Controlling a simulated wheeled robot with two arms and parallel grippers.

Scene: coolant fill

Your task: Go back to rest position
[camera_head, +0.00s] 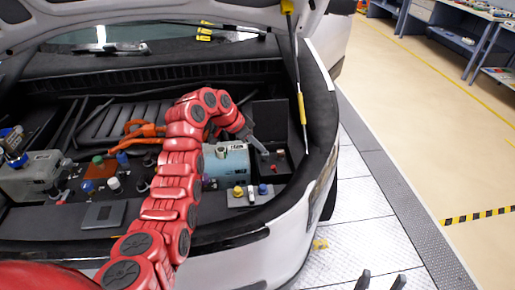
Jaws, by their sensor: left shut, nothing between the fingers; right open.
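My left arm, red, reaches from the bottom left over the open engine bay. Its grey gripper (262,149) is shut with nothing held, over the right part of the bay, close to a dark box-shaped compartment (270,120). A light-blue cylinder (228,163) lies just left of and below it, partly hidden by the arm. My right gripper (381,284) shows only as two dark fingertips at the bottom edge, apart and empty, over the light floor plates.
The car's raised hood and its strut (299,85) stand above the bay. The white front bumper (262,250) borders it. Orange cables (140,133) and a grey unit (35,180) lie to the left. The floor (440,130) at right is clear, with workbenches (450,38) at the back.

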